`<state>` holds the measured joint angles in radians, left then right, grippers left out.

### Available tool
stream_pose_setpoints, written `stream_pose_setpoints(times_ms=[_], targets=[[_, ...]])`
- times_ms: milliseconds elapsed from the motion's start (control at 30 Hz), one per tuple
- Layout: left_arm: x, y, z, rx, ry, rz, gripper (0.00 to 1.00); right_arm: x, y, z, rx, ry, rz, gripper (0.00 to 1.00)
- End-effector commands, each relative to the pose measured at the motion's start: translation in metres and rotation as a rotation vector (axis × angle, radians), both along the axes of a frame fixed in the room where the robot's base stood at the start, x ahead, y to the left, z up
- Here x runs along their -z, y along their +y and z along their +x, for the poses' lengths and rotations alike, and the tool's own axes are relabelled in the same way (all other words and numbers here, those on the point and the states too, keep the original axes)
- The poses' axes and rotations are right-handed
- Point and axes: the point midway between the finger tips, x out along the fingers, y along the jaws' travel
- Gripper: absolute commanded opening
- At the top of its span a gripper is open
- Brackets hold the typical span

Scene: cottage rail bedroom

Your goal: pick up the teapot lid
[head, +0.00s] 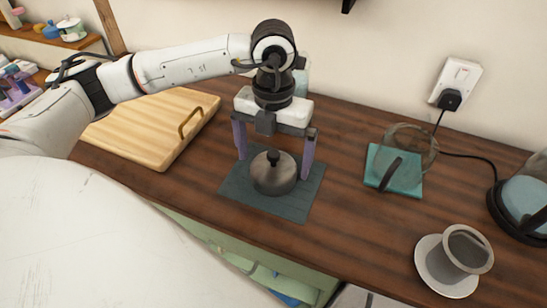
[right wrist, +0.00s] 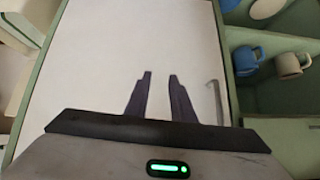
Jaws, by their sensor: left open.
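A grey metal dome with a dark knob, which looks like the teapot lid (head: 273,178), sits on a dark slate mat (head: 298,208) on the wooden counter. My left gripper (head: 274,167) points down over it, open. Its two purple fingers are apart, one on each side of the dome, and I see no clear contact. A clear glass pot (head: 418,142) with a dark handle stands on a teal mat (head: 376,168) to the right. My right gripper (right wrist: 160,75) shows in the right wrist view with its fingers apart and nothing between them, in front of a white panel (right wrist: 100,60).
A wooden board (head: 130,130) with a handle lies left of the mat. A cup on a saucer (head: 431,268) and a round appliance (head: 510,215) are at the right. A wall socket (head: 460,75) has a plugged cord. In the right wrist view, mugs (right wrist: 247,60) stand on green shelves.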

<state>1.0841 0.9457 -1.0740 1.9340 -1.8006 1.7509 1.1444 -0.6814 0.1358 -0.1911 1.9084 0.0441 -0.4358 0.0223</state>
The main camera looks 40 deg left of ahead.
Motion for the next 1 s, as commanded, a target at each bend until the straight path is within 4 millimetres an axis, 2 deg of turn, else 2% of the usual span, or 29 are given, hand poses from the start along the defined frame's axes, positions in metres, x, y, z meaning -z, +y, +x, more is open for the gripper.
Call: stream_pose_setpoints(times_ms=[133,433,733,867,1000], targets=[[0.000,0.000,0.000,0.000,0.000,0.000,0.99,0.000,0.000,0.000,0.000,-0.001,0.000,0.22],[0.000,0.000,0.000,0.000,0.000,0.000,0.49,0.000,0.000,0.000,0.000,0.000,0.000,0.22],[-0.007,0.000,0.001,0.000,-0.003,0.000,0.49,0.002,0.000,-0.002,0.000,0.003,0.000,0.22],[-0.027,0.000,0.001,0.002,-0.006,0.000,0.49,0.004,0.000,-0.003,0.000,0.004,0.000,0.22],[-0.057,-0.001,0.001,0.002,-0.007,-0.001,0.49,0.007,0.000,-0.003,0.000,0.005,0.000,0.22]])
